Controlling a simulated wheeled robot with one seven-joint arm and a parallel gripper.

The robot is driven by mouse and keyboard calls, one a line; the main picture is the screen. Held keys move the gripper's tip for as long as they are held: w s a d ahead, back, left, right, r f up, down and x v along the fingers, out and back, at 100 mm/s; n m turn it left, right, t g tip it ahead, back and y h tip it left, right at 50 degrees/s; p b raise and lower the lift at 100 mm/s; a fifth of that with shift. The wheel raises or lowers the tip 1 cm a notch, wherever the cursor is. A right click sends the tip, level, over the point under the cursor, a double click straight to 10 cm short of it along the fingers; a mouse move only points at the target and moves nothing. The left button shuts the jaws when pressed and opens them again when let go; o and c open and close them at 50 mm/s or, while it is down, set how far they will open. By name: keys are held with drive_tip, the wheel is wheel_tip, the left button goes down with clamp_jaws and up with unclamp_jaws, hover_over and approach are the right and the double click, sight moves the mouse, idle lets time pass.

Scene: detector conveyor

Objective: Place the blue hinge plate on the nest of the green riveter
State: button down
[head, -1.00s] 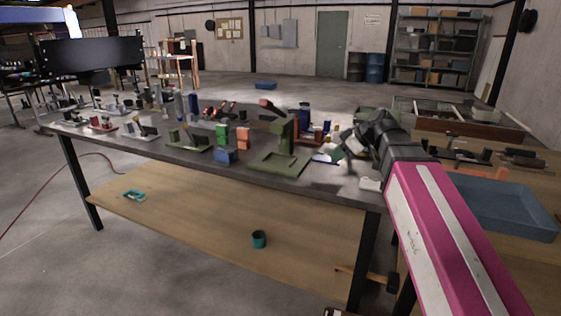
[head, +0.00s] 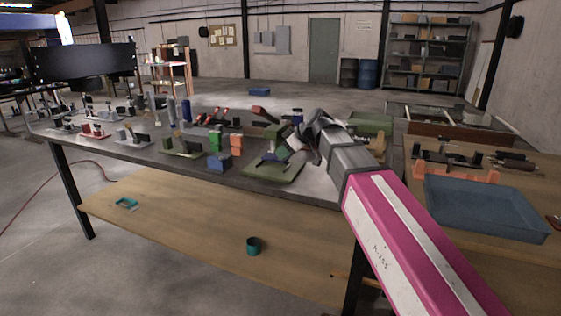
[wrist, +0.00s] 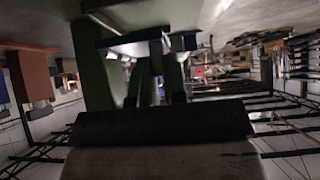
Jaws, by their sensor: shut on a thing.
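The green riveter (head: 272,171) stands at the front edge of the grey workbench, its flat base towards me. My gripper (head: 282,151) is over the right side of this base, close to the riveter's upright, and is shut on the blue hinge plate. The plate (wrist: 135,42) shows in the wrist view as a thin blue piece, roughly level, beside the riveter's green frame (wrist: 90,65). My arm and gripper hide most of the plate and part of the riveter in the head view. I cannot tell whether the plate touches the nest.
Several small fixtures fill the bench's left part. A blue tray (head: 485,236) lies on the wooden table at right. A teal cup (head: 254,246) stands on the lower shelf.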

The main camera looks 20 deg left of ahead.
drive_tip(key=shift+a+f, duration=0.2)
drive_tip(key=shift+a, duration=0.45)
drive_tip(key=shift+f, duration=1.6)
drive_tip(key=c, duration=1.2)
unclamp_jaws()
drive_tip(key=shift+d, duration=0.1)
drive_tip(key=shift+o, duration=0.2)
drive_tip(key=v, duration=1.2)
